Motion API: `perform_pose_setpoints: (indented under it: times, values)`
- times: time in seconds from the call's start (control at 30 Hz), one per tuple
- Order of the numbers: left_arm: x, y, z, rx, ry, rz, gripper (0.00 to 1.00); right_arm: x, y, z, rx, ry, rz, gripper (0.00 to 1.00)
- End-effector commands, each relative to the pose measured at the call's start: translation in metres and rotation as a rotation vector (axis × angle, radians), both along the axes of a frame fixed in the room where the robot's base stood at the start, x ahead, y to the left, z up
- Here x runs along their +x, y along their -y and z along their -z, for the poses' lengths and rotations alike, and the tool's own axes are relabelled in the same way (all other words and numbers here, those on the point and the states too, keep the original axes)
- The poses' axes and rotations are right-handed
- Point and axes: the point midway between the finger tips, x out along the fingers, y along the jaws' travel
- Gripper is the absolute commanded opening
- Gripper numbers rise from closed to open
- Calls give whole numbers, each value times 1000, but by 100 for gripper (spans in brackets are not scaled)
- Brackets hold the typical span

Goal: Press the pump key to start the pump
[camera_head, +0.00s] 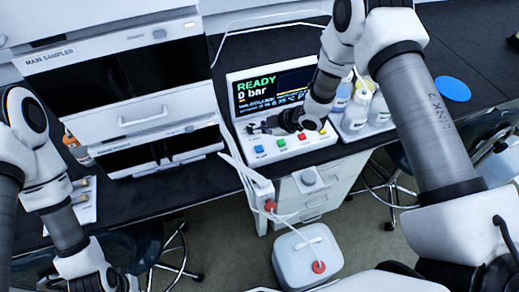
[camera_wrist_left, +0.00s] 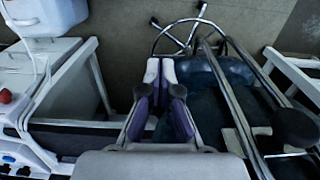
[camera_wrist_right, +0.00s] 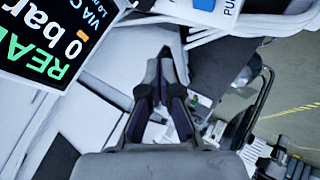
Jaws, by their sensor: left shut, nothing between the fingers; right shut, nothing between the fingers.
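The control unit has a display (camera_head: 272,90) that reads "READY" and "0 bar". It also shows in the right wrist view (camera_wrist_right: 50,45). The right wrist view shows the blue key (camera_wrist_right: 205,4) beside a label starting "PU". My right gripper (camera_head: 250,129) is shut and empty, just above the panel near the blue key; contact cannot be told. My left gripper (camera_wrist_left: 161,62) is shut and empty, away from the panel, with floor and a chair beyond.
The sampler stack (camera_head: 120,80) stands left of the control unit. Bottles (camera_head: 356,112) stand in a white tray close to my right wrist. A blue disc (camera_head: 452,88) lies on the dark bench at right. A white jug (camera_head: 308,262) stands below, with tubing above it.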

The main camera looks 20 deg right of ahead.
Motion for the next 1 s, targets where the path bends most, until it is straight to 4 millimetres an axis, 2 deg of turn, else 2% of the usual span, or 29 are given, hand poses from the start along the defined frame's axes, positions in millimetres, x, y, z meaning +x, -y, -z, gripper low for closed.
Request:
perform_pose_setpoints:
  times: [0.03, 0.1, 0.4, 1.0]
  values:
    - [0, 0, 11, 0, 0, 0, 0, 0, 0, 14, 0, -1, 0, 0]
    - [0, 0, 19, 0, 0, 0, 0, -1, 0, 25, -1, -2, 0, 0]
    - [0, 0, 47, 0, 0, 0, 0, 0, 0, 64, 0, -1, 2, 0]
    - [0, 0, 48, 0, 0, 0, 0, 0, 0, 67, 0, -1, 0, 0]
